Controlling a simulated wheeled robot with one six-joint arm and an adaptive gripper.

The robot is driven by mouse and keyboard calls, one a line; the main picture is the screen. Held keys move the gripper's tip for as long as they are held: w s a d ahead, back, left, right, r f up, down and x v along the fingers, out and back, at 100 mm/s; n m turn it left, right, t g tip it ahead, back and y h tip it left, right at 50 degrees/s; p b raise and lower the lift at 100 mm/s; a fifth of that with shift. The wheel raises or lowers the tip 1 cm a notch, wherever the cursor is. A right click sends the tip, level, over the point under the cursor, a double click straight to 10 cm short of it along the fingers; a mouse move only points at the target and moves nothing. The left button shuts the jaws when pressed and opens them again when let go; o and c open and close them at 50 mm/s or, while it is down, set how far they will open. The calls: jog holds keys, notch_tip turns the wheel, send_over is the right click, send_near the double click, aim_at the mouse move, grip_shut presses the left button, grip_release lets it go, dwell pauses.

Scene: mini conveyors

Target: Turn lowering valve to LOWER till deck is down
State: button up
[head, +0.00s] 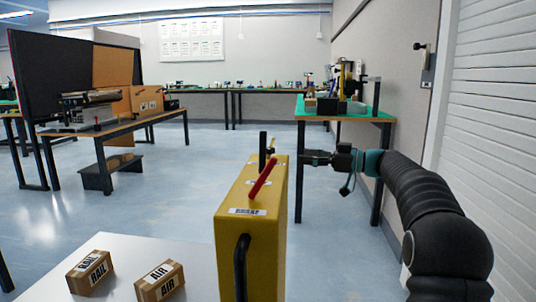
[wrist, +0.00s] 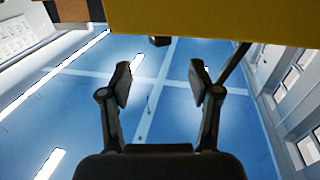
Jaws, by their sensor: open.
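A yellow cabinet (head: 262,225) stands in the front middle of the head view. A red lever (head: 263,178), tilted up to the right, is on its top behind a white label (head: 248,211) too small to read surely. A black post (head: 262,150) rises behind the lever. A pale deck (head: 190,255) lies left of the cabinet; its height above the floor is unclear. My gripper (head: 308,158) is just right of the cabinet top, apart from the lever. In the wrist view my gripper (wrist: 162,78) is open and empty, with a yellow surface (wrist: 215,18) beyond the fingertips.
Two labelled cartons, one (head: 90,272) and another reading AIR (head: 160,281), sit on the deck. A black handle (head: 241,268) is on the cabinet's front. A workbench (head: 345,114) stands at right, near the wall. Open floor lies behind the cabinet to the left.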

aim_at(268, 152)
jog(key=p+x, duration=0.1)
jog(key=x, duration=1.1)
jog(key=shift+a, duration=0.2)
